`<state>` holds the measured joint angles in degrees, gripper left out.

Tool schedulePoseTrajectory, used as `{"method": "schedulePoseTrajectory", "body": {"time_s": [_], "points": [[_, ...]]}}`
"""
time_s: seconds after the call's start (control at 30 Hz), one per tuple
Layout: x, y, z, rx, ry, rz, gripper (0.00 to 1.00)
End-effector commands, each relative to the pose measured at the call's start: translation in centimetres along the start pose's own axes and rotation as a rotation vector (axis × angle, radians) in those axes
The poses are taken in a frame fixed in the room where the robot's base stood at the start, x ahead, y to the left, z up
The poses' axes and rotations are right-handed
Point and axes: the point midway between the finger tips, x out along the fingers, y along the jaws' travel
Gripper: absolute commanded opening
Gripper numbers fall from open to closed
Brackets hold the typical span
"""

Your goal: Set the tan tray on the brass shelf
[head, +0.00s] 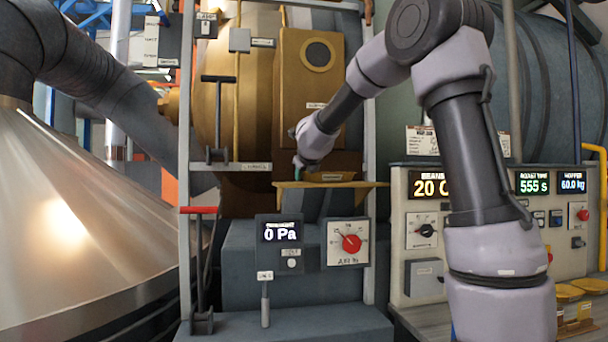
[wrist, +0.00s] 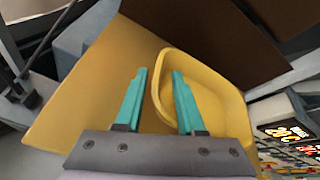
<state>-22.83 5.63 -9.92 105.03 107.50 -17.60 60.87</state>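The tan tray (wrist: 222,98), a shallow yellow-tan dish with rounded corners, appears to rest on the brass shelf (wrist: 95,85), toward the shelf's right side in the wrist view. In the head view, the tray (head: 332,177) shows as a thin strip over the shelf (head: 358,185). My gripper (wrist: 160,74) has two teal fingers standing apart. The tray's near rim lies between them, one finger over the inside and the other outside, with a visible gap. In the head view, my gripper (head: 298,163) is at the tray's left end, partly hidden by my wrist.
A brown panel (wrist: 205,35) rises behind the shelf. Grey frame posts (head: 368,120) flank it. A control console (head: 400,270) stands at the right. The shelf's left part is bare.

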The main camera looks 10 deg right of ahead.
Motion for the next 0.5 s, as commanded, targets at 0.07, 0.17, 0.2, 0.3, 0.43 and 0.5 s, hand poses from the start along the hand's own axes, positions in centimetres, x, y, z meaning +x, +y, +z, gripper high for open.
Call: {"method": "schedulePoseTrajectory", "body": {"time_s": [0.07,0.17,0.2,0.3,0.43,0.5], "points": [[-0.1,-0.1,0.2,0.0,-0.001,0.0,0.38],[-1.1,-0.2,0.3,0.001,-0.002,0.0,0.38],[-1.8,-0.2,0.3,0.001,-0.003,0.0,0.38],[-3.9,-0.2,0.3,0.002,-0.003,0.0,0.38],[-6.8,-0.2,0.3,0.002,-0.004,0.0,0.38],[-8.3,-0.2,0.3,0.001,-0.003,0.0,0.38]]}}
